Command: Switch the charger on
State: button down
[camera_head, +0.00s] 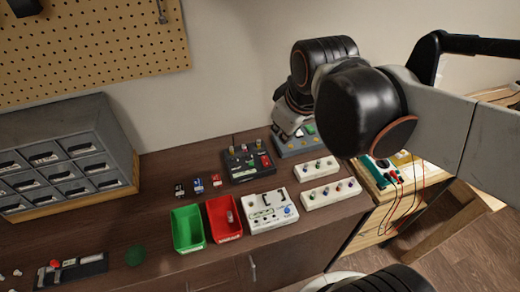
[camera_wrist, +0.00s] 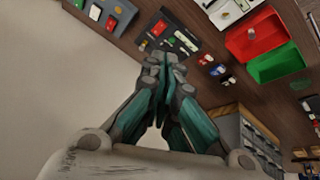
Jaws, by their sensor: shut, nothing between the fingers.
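No label that I can read marks the charger, so I cannot tell which device it is. A dark box (camera_head: 236,175) with several knobs and a red part stands at the back of the bench; in the wrist view the dark box (camera_wrist: 200,50) shows red and green parts just beyond my fingertips. A grey-blue box (camera_head: 286,152) stands to its right, partly hidden by my arm; this grey box (camera_wrist: 122,31) is at the top left of the wrist view. My gripper (camera_head: 281,134) is shut and empty near these two boxes. It also shows in the wrist view (camera_wrist: 161,60).
A white device (camera_head: 262,224), two white knob boxes (camera_head: 312,175), a green bin (camera_head: 186,247) and a red bin (camera_head: 215,237) stand in front. Small parts (camera_head: 198,187) lie left of the dark box. A drawer cabinet (camera_head: 85,130) stands left. Bare bench shows between.

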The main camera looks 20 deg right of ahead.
jog(key=w+f+n+g, duration=0.2)
jog(key=w+n, duration=0.4)
jog(key=n+g+p, duration=0.1)
jog(key=n+g, duration=0.2)
jog(key=n, duration=0.4)
send_over(261, 159)
notch_tip(261, 159, down, 5)
notch_tip(261, 159, down, 14)
jog(key=b, duration=0.5)
jog(key=shift+f, duration=0.1)
jog(key=shift+f, duration=0.3)
jog(key=shift+r, duration=0.1)
jog(key=shift+s, duration=0.1)
